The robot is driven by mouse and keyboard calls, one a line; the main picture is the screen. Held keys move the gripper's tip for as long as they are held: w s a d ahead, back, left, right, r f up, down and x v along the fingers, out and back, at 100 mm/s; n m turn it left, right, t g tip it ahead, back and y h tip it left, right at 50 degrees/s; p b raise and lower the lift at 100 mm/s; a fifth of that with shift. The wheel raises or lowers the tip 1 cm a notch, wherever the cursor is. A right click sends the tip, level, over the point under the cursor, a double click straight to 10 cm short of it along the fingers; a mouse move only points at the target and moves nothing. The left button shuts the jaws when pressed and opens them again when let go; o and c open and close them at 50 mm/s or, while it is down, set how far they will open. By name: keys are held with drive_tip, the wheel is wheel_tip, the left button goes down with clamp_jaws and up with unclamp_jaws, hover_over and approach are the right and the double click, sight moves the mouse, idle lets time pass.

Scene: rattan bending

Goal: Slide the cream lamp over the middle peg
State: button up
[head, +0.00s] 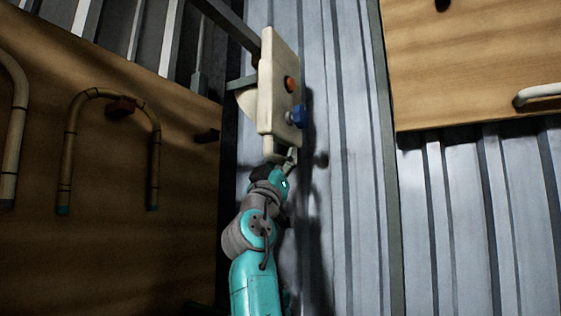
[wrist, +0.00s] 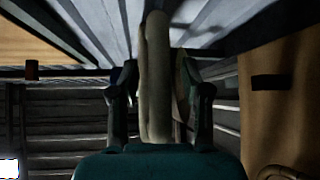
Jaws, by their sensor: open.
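A cream panel (head: 272,85) hangs on a grey bracket in the head view, with an orange round piece (head: 291,84) and a blue piece (head: 297,116) on its face. My gripper (head: 284,160) is just below the panel, beside a small pale part (head: 272,149) at its lower end. In the wrist view my gripper (wrist: 158,75) is open, with a long pale cream piece (wrist: 155,80) between its fingers. I cannot tell whether the fingers touch it. I cannot make out which piece is the cream lamp or which peg is the middle one.
A wooden board (head: 185,180) at left carries a bent cane (head: 155,160) over a brown block (head: 122,105), with a dark peg (head: 207,136) to its right. Another wooden board (head: 470,70) is at upper right. Corrugated metal wall (head: 345,200) lies behind my arm.

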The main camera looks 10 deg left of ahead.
drive_tip(key=shift+w+r, duration=0.15)
drive_tip(key=shift+w, duration=0.05)
clamp_jaws()
drive_tip(key=s+a, duration=0.4)
drive_tip(key=s, duration=0.8)
drive_tip(key=s+a, duration=0.5)
drive_tip(key=s, duration=0.7)
drive_tip(key=shift+s, duration=0.25)
unclamp_jaws()
